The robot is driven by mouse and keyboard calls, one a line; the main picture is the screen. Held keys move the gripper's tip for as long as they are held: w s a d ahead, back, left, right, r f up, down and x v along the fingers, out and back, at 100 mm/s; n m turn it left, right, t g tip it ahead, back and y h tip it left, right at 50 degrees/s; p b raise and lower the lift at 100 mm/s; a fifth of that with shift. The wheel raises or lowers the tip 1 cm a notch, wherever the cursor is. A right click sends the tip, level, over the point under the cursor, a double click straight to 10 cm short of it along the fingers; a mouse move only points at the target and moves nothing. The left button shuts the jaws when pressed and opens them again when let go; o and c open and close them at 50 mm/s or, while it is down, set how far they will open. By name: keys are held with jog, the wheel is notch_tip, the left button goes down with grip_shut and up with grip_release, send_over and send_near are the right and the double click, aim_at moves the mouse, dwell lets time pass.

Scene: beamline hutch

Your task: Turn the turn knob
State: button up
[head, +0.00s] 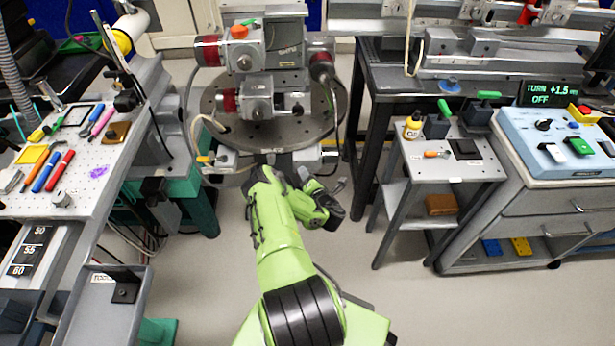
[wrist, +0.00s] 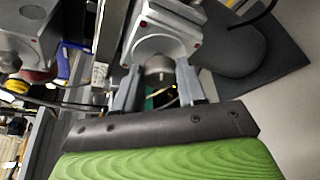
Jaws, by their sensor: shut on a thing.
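In the wrist view, a short round metal knob (wrist: 158,74) sticks out from a grey block-shaped housing (wrist: 160,35). I take it as the turn knob. My gripper (wrist: 157,84) has one finger on each side of the knob and is shut on it. In the head view my green arm reaches to the low front of the motorised stage (head: 262,115), and the knob cannot be made out there. A small display (head: 552,93) at the right reads "TURN +1.5 REV" and "OFF".
A tool bench (head: 90,190) with pens and hand tools stands at the left. At the right are a small shelf table (head: 480,165) and a control box (head: 560,140) with switches and a red button. The floor (head: 400,300) between them is clear.

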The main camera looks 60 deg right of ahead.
jog(key=shift+s+f+m+t+b, duration=0.1)
jog(key=shift+m+t+b, duration=0.2)
jog(key=shift+m+t, duration=0.65)
jog(key=shift+m+g, duration=0.25)
jog(key=shift+m, duration=0.1)
jog(key=o, duration=1)
jog(key=shift+o, duration=0.2)
jog(key=shift+f, duration=0.1)
